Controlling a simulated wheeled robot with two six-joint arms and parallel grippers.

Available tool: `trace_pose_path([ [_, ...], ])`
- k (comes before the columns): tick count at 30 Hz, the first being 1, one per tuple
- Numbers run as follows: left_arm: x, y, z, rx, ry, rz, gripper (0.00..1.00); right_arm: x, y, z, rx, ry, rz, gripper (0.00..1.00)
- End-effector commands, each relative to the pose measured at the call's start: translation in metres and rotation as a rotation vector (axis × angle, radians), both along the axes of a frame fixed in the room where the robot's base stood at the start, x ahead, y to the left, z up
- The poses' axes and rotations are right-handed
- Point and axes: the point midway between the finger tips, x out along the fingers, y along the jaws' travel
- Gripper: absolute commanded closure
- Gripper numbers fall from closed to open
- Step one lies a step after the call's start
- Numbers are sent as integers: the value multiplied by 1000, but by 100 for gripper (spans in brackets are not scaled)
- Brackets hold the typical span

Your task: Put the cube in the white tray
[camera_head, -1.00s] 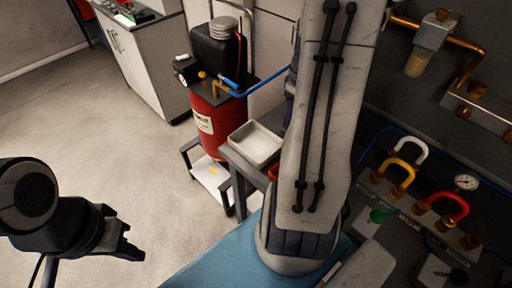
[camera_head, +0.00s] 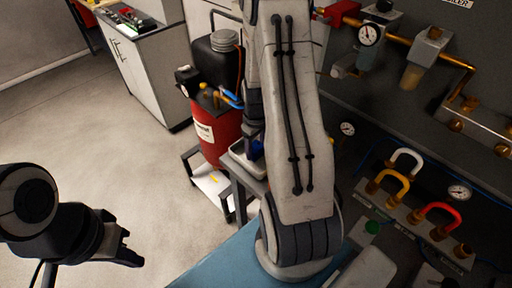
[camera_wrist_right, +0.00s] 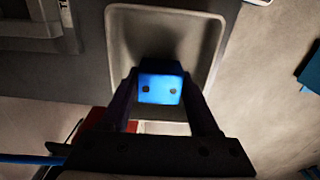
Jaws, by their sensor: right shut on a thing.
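The blue cube (camera_wrist_right: 160,88) is between the two dark fingers of my right gripper (camera_wrist_right: 162,98) in the right wrist view. The gripper is shut on it. Behind the cube lies the white tray (camera_wrist_right: 122,45), and the cube appears over its inside; the gap to the tray floor cannot be judged. In the head view the tray (camera_head: 240,160) is mostly hidden by my right arm, and a bit of blue (camera_head: 257,149) shows at its right side. My left gripper (camera_head: 130,246) is at the lower left, apart from everything, empty, its fingers apart.
A red tank (camera_head: 213,135) with a black container and blue hose stands left of the tray. A wall panel (camera_head: 410,205) with coloured handles and gauges is at right. A white cabinet (camera_head: 150,70) stands behind; the floor at left is clear.

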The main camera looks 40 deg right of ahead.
Motion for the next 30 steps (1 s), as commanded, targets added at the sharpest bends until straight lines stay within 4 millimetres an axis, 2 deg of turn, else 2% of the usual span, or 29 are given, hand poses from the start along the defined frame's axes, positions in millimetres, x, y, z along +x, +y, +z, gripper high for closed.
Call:
trace_pose_path([
  [3, 0, 0, 3, 0, 0, 0, 100, 0, 0, -7, -1, -1, 0, 100],
  [14, 0, 0, -1, 0, 0, 0, 100, 0, -1, -12, -1, -2, 0, 100],
  [15, 0, 0, -1, 0, 0, 0, 100, 0, -1, -12, -1, -2, 0, 30],
  [17, 0, 0, 0, 0, 0, 0, 100, 0, -1, -11, -1, -2, 0, 8],
  [26, 0, 0, 0, 0, 0, 0, 100, 0, 0, -11, -1, -1, 0, 8],
  [30, 0, 0, 1, 0, 0, 0, 100, 1, -1, -3, -3, -4, 0, 8],
])
